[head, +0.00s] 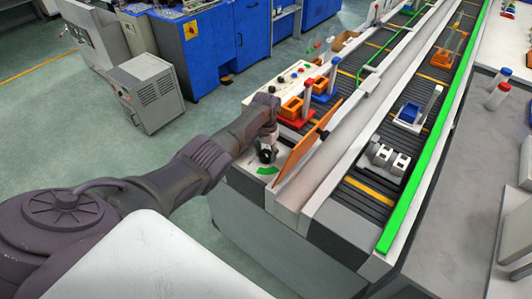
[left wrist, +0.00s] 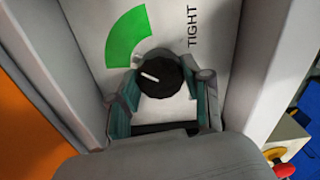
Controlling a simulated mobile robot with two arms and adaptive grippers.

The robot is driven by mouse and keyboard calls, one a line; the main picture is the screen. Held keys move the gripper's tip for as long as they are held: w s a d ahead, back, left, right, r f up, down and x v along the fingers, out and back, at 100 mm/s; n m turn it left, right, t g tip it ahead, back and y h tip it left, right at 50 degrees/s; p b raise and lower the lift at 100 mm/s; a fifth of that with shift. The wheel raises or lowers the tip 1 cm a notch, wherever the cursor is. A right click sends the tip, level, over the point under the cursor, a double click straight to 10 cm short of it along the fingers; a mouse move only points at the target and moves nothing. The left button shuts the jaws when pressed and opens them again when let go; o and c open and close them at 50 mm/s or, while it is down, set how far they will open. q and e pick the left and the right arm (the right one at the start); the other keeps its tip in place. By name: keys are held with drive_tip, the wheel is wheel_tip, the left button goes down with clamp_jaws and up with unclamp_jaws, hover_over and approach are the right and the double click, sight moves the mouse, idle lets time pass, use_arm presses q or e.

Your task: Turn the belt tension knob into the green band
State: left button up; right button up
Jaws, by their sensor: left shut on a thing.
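The black belt tension knob (left wrist: 168,72) sits on a white panel in the left wrist view, with a white pointer line on its face. The line points left and slightly up, toward the lower end of the green band (left wrist: 127,38); whether it lies inside the band is hard to tell. My left gripper (left wrist: 164,84) is shut on the knob, one finger at each side. In the head view, my left gripper (head: 267,148) reaches down to the panel beside the green band (head: 267,171); the knob is partly hidden there. My right gripper is not in view.
The word TIGHT (left wrist: 192,27) is printed right of the band. An orange panel (head: 298,151) stands close right of my gripper. Red and blue fixtures (head: 297,119) stand behind it on the conveyor's side. Grey machine walls flank the knob in the wrist view.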

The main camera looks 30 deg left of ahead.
sight(266, 154)
use_arm(q)
drive_tip(key=shift+m, duration=0.9)
drive_tip(key=o, duration=1.2)
drive_tip(key=shift+c, duration=0.2)
wheel_tip(266, 154, up, 12)
